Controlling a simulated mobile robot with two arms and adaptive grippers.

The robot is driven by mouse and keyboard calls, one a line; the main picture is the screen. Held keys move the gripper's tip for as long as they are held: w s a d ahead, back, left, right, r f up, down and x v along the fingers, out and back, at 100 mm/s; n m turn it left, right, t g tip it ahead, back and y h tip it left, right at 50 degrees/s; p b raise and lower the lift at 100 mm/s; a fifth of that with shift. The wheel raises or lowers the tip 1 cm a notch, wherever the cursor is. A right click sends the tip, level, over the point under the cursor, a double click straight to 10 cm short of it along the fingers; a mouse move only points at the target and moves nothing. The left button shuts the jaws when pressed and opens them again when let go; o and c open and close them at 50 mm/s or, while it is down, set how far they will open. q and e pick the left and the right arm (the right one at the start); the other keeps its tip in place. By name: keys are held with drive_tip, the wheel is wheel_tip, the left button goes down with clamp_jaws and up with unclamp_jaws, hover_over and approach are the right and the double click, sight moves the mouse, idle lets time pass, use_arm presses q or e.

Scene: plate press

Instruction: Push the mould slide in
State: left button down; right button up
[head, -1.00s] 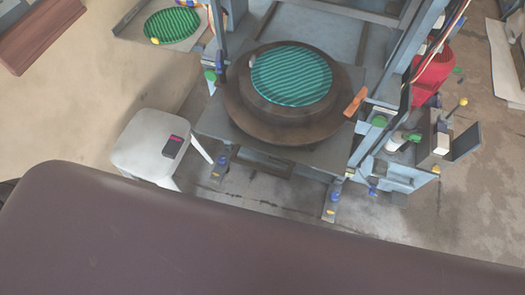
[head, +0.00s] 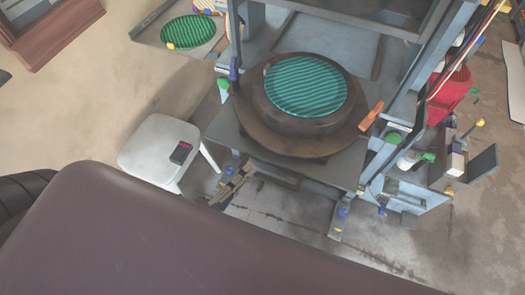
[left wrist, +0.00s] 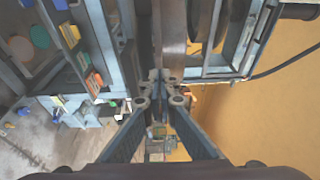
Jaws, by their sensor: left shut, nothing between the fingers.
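The mould is a round brown block (head: 262,110) with a teal ribbed disc (head: 306,86) in its top. It sits on a grey slide plate (head: 345,172) that sticks out at the front of the blue-grey press frame (head: 441,65). An orange handle (head: 371,116) is at the mould's right side. My left gripper (head: 237,182) is at the plate's front left edge, apart from the mould; I cannot tell whether it touches the plate. In the left wrist view its fingers (left wrist: 162,80) meet, shut and empty. My right gripper is not in view.
A white stool (head: 158,142) with a small dark device (head: 181,152) stands left of the press. A tray with a green ribbed disc (head: 188,32) is at the upper left. A red bin (head: 452,92) and a control box (head: 456,163) are at the right.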

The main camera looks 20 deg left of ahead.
sight(270, 147)
use_arm(q)
drive_tip(key=shift+p+x, duration=0.55)
drive_tip(key=shift+x, duration=2.6)
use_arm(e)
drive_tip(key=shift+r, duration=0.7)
use_arm(q)
drive_tip(key=shift+w, duration=0.1)
